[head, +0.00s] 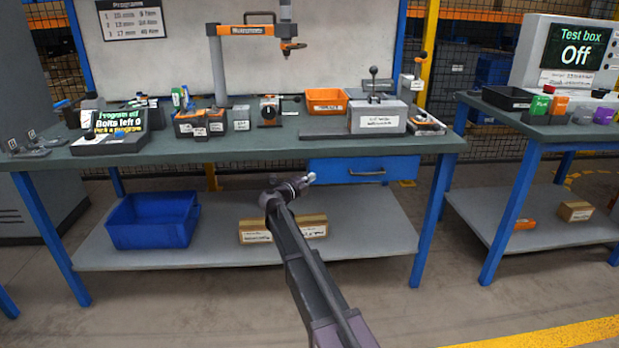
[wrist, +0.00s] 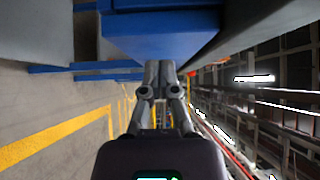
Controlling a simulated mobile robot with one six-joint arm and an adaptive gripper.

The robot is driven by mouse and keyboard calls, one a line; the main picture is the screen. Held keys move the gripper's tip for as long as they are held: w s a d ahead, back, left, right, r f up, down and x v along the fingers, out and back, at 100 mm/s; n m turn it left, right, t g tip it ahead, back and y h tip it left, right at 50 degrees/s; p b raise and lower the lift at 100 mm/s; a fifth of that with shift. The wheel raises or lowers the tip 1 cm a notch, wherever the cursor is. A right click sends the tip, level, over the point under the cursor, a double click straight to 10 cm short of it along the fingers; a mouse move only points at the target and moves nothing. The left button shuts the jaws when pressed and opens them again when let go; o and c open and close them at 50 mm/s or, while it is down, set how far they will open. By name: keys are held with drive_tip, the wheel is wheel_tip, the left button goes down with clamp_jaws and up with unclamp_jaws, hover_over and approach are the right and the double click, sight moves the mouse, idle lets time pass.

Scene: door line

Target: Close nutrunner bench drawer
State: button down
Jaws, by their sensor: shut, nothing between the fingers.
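The nutrunner bench drawer has a blue front (head: 340,171) with a grey bar handle (head: 367,173), under the right part of the bench top (head: 230,148). From the head view I cannot tell how far it stands out. My gripper (head: 311,178) is shut and empty, its tips by the drawer's lower left corner. In the wrist view, the shut fingers (wrist: 160,66) point at a large blue surface (wrist: 160,35), which looks like part of the drawer. The tips are close to it; whether they touch is unclear. The handle is not visible there.
Blue bench legs (head: 432,220) stand at both ends. A second bench (head: 548,126) with a test box is at the right. The floor in front is clear.

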drive_tip(key=s+d+v, duration=0.1)
drive_tip(key=v, duration=1)
drive_tip(key=shift+s+a, duration=0.15)
drive_tip(key=shift+a, duration=0.05)
drive_tip(key=shift+r, duration=0.1)
